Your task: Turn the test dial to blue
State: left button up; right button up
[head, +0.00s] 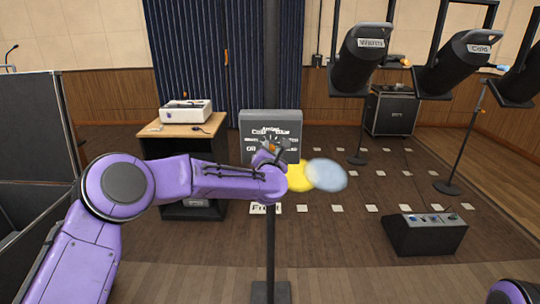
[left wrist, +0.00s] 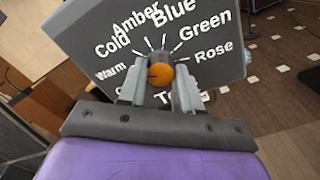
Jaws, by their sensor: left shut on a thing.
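The test dial is an orange knob (left wrist: 160,76) on a grey panel (left wrist: 215,75), which also shows on a dark stand in the head view (head: 286,119). White words ring the dial: Warm, Cold, Amber, Blue, Green and Rose, with Blue (left wrist: 173,11) at the top. A dark mark on the knob seems to point left, roughly toward Warm. My left gripper (left wrist: 160,88) is shut on the knob, one finger on each side; in the head view the gripper (head: 269,149) is partly hidden by its arm. The lowest words are partly covered. My right gripper is out of view.
A yellow light spot (head: 300,176) and a pale blue one (head: 326,174) show beside my left arm. A small control box (head: 425,234) stands at right. Black stage lamps (head: 362,55) hang at upper right. A wooden desk (head: 184,136) stands behind.

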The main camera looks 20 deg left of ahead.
pick_arm(q)
jog(key=m, duration=0.9)
jog(key=m+p, duration=0.2)
jog(key=m, duration=0.3)
jog(key=shift+m, duration=0.3)
jog(key=m+p, duration=0.1)
jog(key=m, duration=0.4)
jog(key=shift+p, duration=0.35)
jog(key=shift+f+m, duration=0.1)
jog(key=shift+m, duration=0.3)
jog(key=o, duration=1)
jog(key=shift+o, duration=0.2)
jog(key=shift+s, duration=0.1)
